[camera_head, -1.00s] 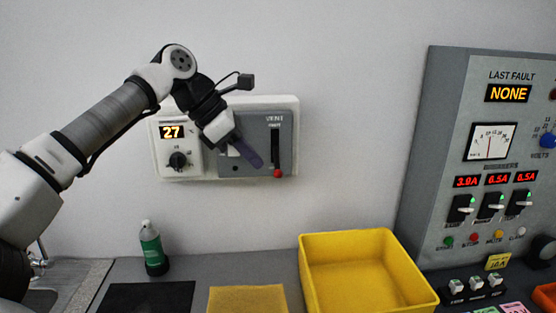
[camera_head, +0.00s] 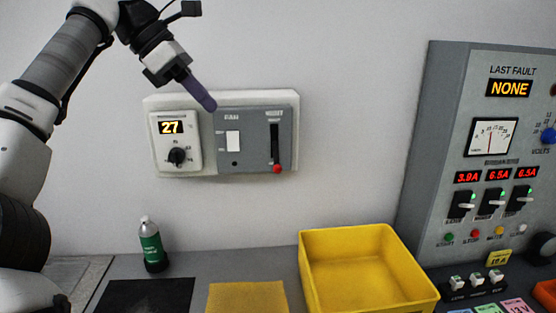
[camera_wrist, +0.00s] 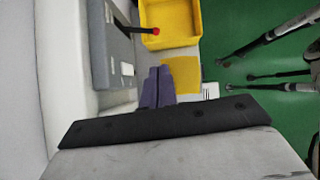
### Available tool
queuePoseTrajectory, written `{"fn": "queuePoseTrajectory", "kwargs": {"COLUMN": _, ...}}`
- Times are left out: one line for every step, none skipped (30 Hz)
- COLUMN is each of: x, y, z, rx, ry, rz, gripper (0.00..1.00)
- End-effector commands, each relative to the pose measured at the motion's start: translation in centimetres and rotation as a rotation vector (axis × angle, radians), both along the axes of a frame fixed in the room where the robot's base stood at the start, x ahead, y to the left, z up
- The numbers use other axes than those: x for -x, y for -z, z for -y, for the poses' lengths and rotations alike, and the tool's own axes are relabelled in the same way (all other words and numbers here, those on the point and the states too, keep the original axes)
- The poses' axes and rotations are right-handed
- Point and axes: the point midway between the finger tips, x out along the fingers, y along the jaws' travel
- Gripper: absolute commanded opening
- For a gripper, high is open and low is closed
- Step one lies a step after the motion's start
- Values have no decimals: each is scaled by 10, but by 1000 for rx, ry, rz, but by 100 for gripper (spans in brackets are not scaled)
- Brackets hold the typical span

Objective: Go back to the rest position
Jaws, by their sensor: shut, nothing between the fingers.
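My gripper (camera_head: 206,101) is at the upper left in the head view, its purple fingers together and empty. The fingertips are near the top edge of the wall unit, in front of its upper middle in the picture. In the wrist view my gripper (camera_wrist: 158,72) also shows with its fingers closed. The wall unit has a white dial panel (camera_head: 175,143) reading 27 and a grey panel (camera_head: 254,139) with a white rocker switch (camera_head: 233,141). Its red-tipped slider (camera_head: 277,168) sits at the bottom of the slot.
A yellow bin (camera_head: 368,270) stands on the counter, with a green bottle (camera_head: 152,246), a black mat (camera_head: 146,297) and a yellow cloth (camera_head: 247,297) to its left. A grey control cabinet (camera_head: 440,130) rises at the right. The wall above the unit is clear.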

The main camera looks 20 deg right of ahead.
Motion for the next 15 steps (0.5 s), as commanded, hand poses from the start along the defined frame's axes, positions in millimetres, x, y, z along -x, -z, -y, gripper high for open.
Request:
{"fn": "queuePoseTrajectory", "kwargs": {"x": 0, "y": -3, "z": -2, "rx": 0, "ry": 0, "rz": 0, "gripper": 0}}
{"fn": "queuePoseTrajectory", "kwargs": {"x": 0, "y": -4, "z": -3, "rx": 0, "ry": 0, "rz": 0, "gripper": 0}}
{"fn": "queuePoseTrajectory", "kwargs": {"x": 0, "y": -5, "z": -4, "rx": 0, "ry": 0, "rz": 0, "gripper": 0}}
{"fn": "queuePoseTrajectory", "kwargs": {"x": -1, "y": -6, "z": -4, "rx": 0, "ry": 0, "rz": 0, "gripper": 0}}
{"fn": "queuePoseTrajectory", "kwargs": {"x": -1, "y": -6, "z": -5, "rx": 0, "ry": 0, "rz": 0, "gripper": 0}}
{"fn": "queuePoseTrajectory", "kwargs": {"x": -1, "y": -6, "z": -5, "rx": 0, "ry": 0, "rz": 0, "gripper": 0}}
{"fn": "queuePoseTrajectory", "kwargs": {"x": -1, "y": -6, "z": -5, "rx": 0, "ry": 0, "rz": 0, "gripper": 0}}
{"fn": "queuePoseTrajectory", "kwargs": {"x": -1, "y": -6, "z": -5, "rx": 0, "ry": 0, "rz": 0, "gripper": 0}}
{"fn": "queuePoseTrajectory", "kwargs": {"x": -1, "y": -6, "z": -5, "rx": 0, "ry": 0, "rz": 0, "gripper": 0}}
{"fn": "queuePoseTrajectory", "kwargs": {"x": -1, "y": -6, "z": -5, "rx": 0, "ry": 0, "rz": 0, "gripper": 0}}
{"fn": "queuePoseTrajectory", "kwargs": {"x": -1, "y": -6, "z": -5, "rx": 0, "ry": 0, "rz": 0, "gripper": 0}}
{"fn": "queuePoseTrajectory", "kwargs": {"x": -1, "y": -6, "z": -5, "rx": 0, "ry": 0, "rz": 0, "gripper": 0}}
{"fn": "queuePoseTrajectory", "kwargs": {"x": -1, "y": -6, "z": -5, "rx": 0, "ry": 0, "rz": 0, "gripper": 0}}
{"fn": "queuePoseTrajectory", "kwargs": {"x": -1, "y": -6, "z": -5, "rx": 0, "ry": 0, "rz": 0, "gripper": 0}}
{"fn": "queuePoseTrajectory", "kwargs": {"x": -1, "y": -6, "z": -5, "rx": 0, "ry": -1, "rz": -1, "gripper": 0}}
